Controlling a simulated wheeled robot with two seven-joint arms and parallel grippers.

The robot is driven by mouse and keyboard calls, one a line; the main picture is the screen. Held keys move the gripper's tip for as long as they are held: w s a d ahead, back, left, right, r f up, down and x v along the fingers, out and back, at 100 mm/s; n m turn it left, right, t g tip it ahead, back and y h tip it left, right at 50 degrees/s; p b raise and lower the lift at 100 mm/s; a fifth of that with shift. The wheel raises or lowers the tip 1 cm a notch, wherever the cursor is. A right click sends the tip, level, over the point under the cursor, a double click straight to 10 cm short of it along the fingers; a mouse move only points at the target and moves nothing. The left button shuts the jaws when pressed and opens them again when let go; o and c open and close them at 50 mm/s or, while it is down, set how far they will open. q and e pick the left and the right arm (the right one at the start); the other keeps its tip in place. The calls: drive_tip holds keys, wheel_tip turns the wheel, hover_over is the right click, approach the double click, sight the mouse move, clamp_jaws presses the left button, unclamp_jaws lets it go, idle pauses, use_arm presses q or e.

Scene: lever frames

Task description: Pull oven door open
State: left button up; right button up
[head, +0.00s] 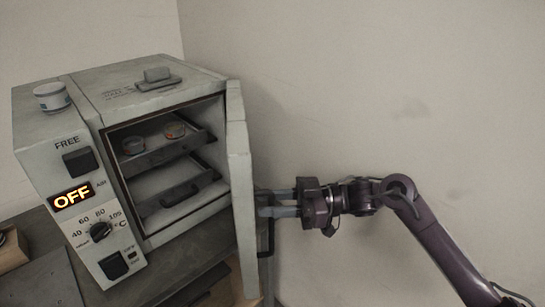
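The oven (165,90) is a pale grey box on a bench, with a control panel at its left showing a lit OFF display. Its door (241,190) stands open, swung out on the right side and seen nearly edge-on. Inside, two drawer-like shelves show. My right gripper (272,203) comes in from the right at the door's outer face, by a dark handle (266,240). Its fingers look spread apart a little, and their tips are partly hidden by the door. I cannot tell whether they touch the handle. My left gripper is not in view.
Two small dishes (175,130) sit on the upper shelf (165,152). A small white jar (51,97) and a grey block on a plate (158,78) stand on top of the oven. A wooden tray (10,250) lies at far left. Bare wall fills the right.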

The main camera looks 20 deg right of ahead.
sight(251, 186)
wheel_tip(251, 186, up, 14)
drive_tip(key=b, duration=0.1)
drive_tip(key=shift+f, duration=0.1)
